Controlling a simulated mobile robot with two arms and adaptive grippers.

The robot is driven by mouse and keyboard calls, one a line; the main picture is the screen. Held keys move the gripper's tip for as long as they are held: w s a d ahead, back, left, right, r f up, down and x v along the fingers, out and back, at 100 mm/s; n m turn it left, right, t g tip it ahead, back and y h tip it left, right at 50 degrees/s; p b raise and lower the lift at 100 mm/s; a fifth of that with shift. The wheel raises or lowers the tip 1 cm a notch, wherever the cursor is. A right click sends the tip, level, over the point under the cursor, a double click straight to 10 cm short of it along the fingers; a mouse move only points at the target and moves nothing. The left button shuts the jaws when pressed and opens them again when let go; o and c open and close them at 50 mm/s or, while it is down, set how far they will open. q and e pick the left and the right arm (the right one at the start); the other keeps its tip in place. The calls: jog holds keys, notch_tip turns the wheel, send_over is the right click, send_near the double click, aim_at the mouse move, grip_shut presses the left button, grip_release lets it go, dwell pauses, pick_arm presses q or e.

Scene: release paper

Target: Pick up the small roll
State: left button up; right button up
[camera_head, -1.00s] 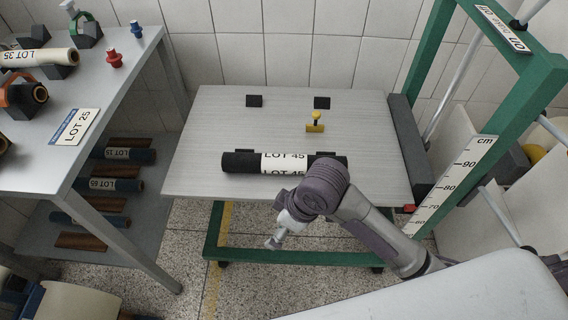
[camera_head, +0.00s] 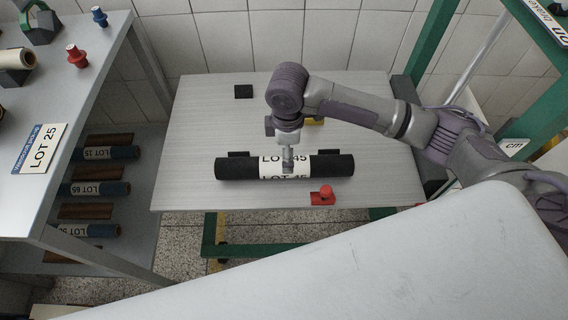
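A dark roll (camera_head: 235,168) with a white LOT 45 label lies across the grey table, on small black supports. My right arm reaches in from the right, and my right gripper (camera_head: 288,166) points down over the middle of the roll, in front of its label. I see the fingers as one narrow shape, so I cannot tell their opening or whether they touch the roll. My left gripper is not in view.
A red knobbed piece (camera_head: 322,195) stands near the front edge of the grey table (camera_head: 200,120). A yellow piece (camera_head: 315,121) is partly hidden behind my arm. The left bench (camera_head: 95,120) has several rolls on its lower shelf. Green frame posts stand at right.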

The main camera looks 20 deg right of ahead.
jog(key=f, duration=0.2)
jog(key=shift+w+f, duration=0.2)
jog(key=shift+f, duration=0.15)
notch_tip(320, 180, down, 2)
jog(key=shift+a+f, duration=0.1)
jog(key=shift+a, duration=0.05)
notch_tip(320, 180, down, 2)
jog(key=shift+a+f, duration=0.15)
jog(key=shift+f, duration=0.45)
jog(key=c, duration=1.5)
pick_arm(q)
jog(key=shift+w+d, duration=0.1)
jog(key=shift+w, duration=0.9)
pick_arm(e)
jog(key=shift+c, duration=0.5)
